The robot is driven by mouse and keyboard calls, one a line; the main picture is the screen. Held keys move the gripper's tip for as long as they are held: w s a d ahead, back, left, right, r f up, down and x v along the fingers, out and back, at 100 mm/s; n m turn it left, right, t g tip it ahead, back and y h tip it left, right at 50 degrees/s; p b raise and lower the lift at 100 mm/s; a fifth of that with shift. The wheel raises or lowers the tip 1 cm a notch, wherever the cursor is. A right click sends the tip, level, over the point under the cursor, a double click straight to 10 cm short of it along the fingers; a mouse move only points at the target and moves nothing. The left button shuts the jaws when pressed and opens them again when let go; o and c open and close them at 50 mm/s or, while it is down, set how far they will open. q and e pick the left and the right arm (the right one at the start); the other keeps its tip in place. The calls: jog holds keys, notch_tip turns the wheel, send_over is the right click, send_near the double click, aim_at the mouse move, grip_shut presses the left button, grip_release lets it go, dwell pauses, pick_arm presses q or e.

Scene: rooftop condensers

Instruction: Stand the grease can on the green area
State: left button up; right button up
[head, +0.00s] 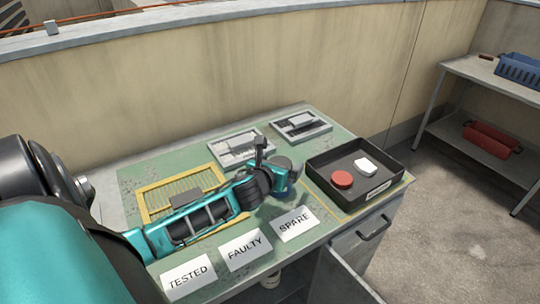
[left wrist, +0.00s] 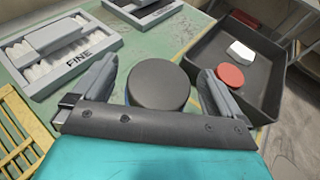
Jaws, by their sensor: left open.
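A round dark-grey lidded can, apparently the grease can (left wrist: 158,84), stands on the bench, with its top between the spread fingers of my left gripper (left wrist: 158,100) in the left wrist view. In the head view the can (head: 284,166) is partly hidden behind my left gripper (head: 272,168), and some blue shows on its side. The left gripper is open; contact with the can cannot be told. The worn green area (head: 135,180) is the painted bench top. My right gripper is not in view.
A black tray (head: 320,186) holds a red disc (head: 342,180) and a white piece (head: 365,166). Two grey file-like trays (head: 236,150) (head: 300,126) lie at the back. Cards TESTED (head: 187,276), FAULTY (head: 245,248) and SPARE (head: 295,224) line the front. A yellow frame (head: 150,218) lies left.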

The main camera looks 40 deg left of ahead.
pick_arm(q)
jog(key=p+v, duration=0.1)
jog(key=v, duration=0.9)
jog(key=shift+s+r, duration=0.1)
jog(key=shift+r, duration=0.05)
